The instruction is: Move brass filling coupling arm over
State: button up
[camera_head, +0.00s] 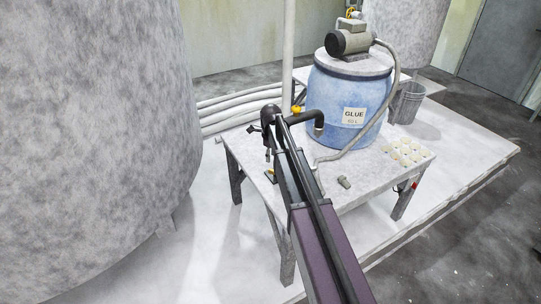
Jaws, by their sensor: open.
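A dark bent pipe arm (305,117) reaches right above the table, and its end turns down in front of the blue glue drum (338,98). A small yellow, brass-coloured piece (297,110) sits on top of the pipe near its left end. My arm runs up from the bottom edge and covers part of the table and the pipe's left end. My gripper (268,152) is small and dark at the arm's far end, left of the pipe. It is open, and I see nothing between its jaws. I cannot tell whether it touches the pipe.
The white table (240,150) carries the drum with a motor pump (350,41) and a grey hose (372,128). Several pale round pieces (407,152) and a small grey block (344,182) lie at right. A large grey tank (90,130) stands left. A bucket (408,104) is behind.

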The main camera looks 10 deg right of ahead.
aim_at(271, 170)
jog(key=shift+f, duration=0.15)
notch_tip(271, 170, down, 8)
jog(key=b, duration=0.8)
jog(key=shift+r, duration=0.2)
jog(key=c, duration=0.6)
